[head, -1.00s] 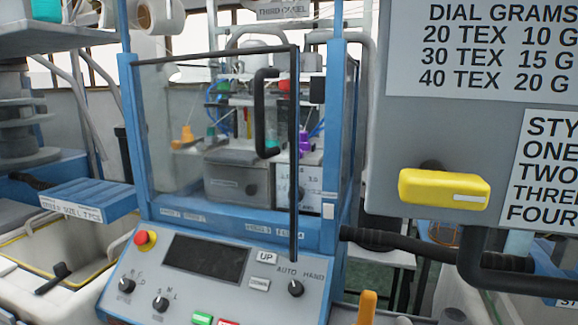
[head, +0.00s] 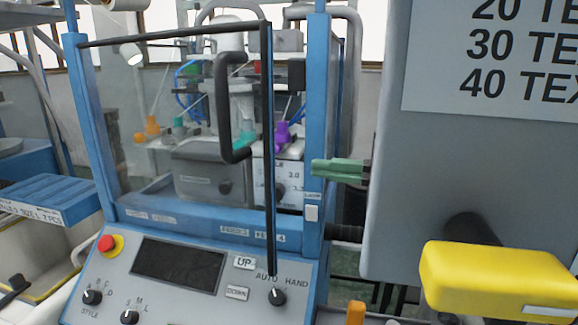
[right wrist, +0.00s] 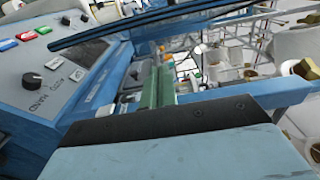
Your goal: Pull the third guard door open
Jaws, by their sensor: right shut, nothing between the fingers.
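The guard door is a clear pane with a thin black frame (head: 269,190), hinged at the left blue post. It stands ajar, its free edge swung out in front of the machine's opening. Its black bar handle (head: 224,105) is near that edge. My right gripper (head: 337,168) shows green fingertips, shut and empty, by the right blue post (head: 317,130). It is to the right of the door edge and apart from the handle. In the right wrist view the fingers (right wrist: 157,85) are beside the blue frame, with the black door edge (right wrist: 150,22) beyond. My left gripper is out of view.
A control panel (head: 180,275) with a red stop button (head: 106,243) and knobs is below the door. A blue tray (head: 45,198) is at left. Open room is in front of the door.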

